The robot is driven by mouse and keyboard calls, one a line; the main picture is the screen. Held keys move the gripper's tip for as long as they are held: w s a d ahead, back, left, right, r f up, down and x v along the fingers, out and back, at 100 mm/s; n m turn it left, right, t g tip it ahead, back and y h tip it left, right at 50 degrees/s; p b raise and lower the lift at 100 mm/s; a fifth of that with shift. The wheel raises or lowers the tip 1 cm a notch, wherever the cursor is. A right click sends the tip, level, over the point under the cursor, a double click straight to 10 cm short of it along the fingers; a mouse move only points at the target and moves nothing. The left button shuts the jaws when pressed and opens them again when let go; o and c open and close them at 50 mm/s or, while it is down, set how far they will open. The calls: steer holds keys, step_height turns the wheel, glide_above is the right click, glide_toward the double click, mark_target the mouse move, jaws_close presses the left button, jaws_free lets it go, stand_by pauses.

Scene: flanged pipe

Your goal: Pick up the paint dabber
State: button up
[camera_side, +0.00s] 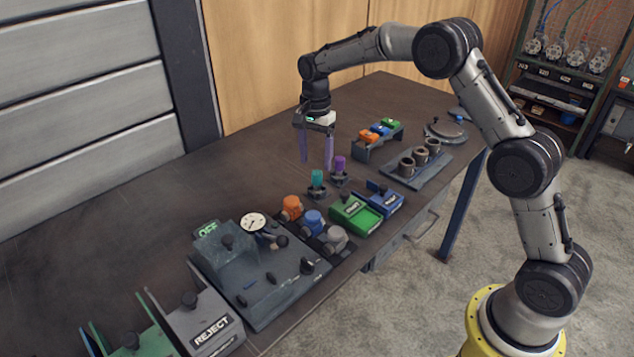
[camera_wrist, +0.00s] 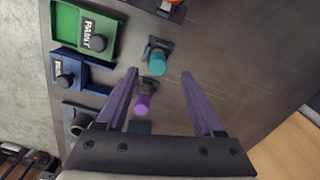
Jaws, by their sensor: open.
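Two small cylinders that look like paint dabbers stand upright in dark holders on the bench. One is teal (camera_side: 317,178), and it also shows in the wrist view (camera_wrist: 158,61). The other is purple (camera_side: 340,164), and it also shows in the wrist view (camera_wrist: 142,104). My gripper (camera_side: 316,166) points down above them, with its purple fingers apart and nothing between the tips. In the wrist view my gripper (camera_wrist: 158,72) has the purple cylinder between its fingers in the picture and the teal one just past the tips. Neither looks held.
A green box (camera_side: 356,216) and a blue box (camera_side: 385,200), with lettering like PAINT, sit near the front edge. Orange, blue and grey fittings (camera_side: 313,221) and a gauge fixture (camera_side: 262,262) are nearer the camera. A grey cup rack (camera_side: 418,166) stands right.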

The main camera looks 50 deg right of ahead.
mark_target(317, 172)
steer(key=f, duration=0.4)
steer(key=shift+s+d+f, duration=0.1)
steer(key=shift+s+f, duration=0.1)
steer(key=shift+f, duration=0.2)
jaws_close()
